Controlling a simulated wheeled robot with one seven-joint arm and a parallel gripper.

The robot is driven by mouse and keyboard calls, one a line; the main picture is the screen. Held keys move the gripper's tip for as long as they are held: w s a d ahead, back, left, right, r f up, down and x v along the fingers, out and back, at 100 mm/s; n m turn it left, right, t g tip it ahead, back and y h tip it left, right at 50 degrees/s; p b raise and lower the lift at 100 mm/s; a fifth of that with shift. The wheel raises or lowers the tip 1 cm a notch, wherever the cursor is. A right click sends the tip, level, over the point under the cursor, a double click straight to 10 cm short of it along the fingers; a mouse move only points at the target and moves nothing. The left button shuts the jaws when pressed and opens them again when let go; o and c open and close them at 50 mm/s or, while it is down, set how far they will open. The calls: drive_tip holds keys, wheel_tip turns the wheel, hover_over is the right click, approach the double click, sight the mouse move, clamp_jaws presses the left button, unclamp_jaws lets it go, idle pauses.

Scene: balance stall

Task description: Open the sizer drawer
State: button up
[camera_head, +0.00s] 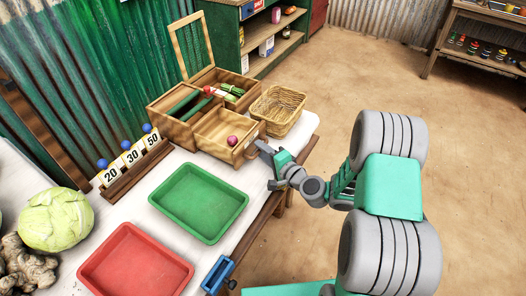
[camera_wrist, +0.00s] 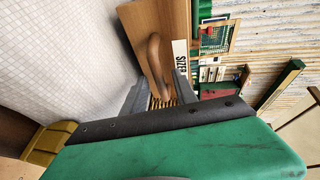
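The sizer is a wooden box (camera_head: 157,111) with open compartments on the table. Its drawer (camera_head: 210,135) stands out from the box toward my arm, with a round red item (camera_head: 232,140) inside. In the wrist view the drawer front (camera_wrist: 150,22) carries a SIZER label (camera_wrist: 180,60) and a wooden loop handle (camera_wrist: 155,55). My gripper (camera_head: 268,166) is at the drawer front. In the wrist view its fingers (camera_wrist: 159,82) are apart, one on each side of the handle's near end. Whether either finger touches the handle cannot be told.
A wicker basket (camera_head: 283,98) stands right behind the drawer. A green tray (camera_head: 178,202) and a red tray (camera_head: 120,275) lie in front. Number cards (camera_head: 132,156) and a cabbage (camera_head: 55,220) are at the left. A blue clamp (camera_head: 217,275) sits on the table edge.

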drive_tip(key=v, duration=0.8)
drive_tip(key=s+a+r+n+g+h+p, duration=0.2)
drive_tip(key=s+a+r+n+g+p, duration=0.3)
drive_tip(key=n+g, duration=0.4)
drive_tip(key=s+d+r+n+g+h+p, duration=0.1)
drive_tip(key=s+d+r+h+p, duration=0.1)
drive_tip(key=s+d+r+h, duration=0.4)
drive_tip(key=s+d+r, duration=0.4)
drive_tip(key=s+r, duration=0.1)
drive_tip(key=s, duration=0.2)
drive_tip(key=shift+s+d+r+n, duration=0.15)
drive_tip(key=shift+s+r+n, duration=0.05)
drive_tip(key=shift+r+n, duration=0.2)
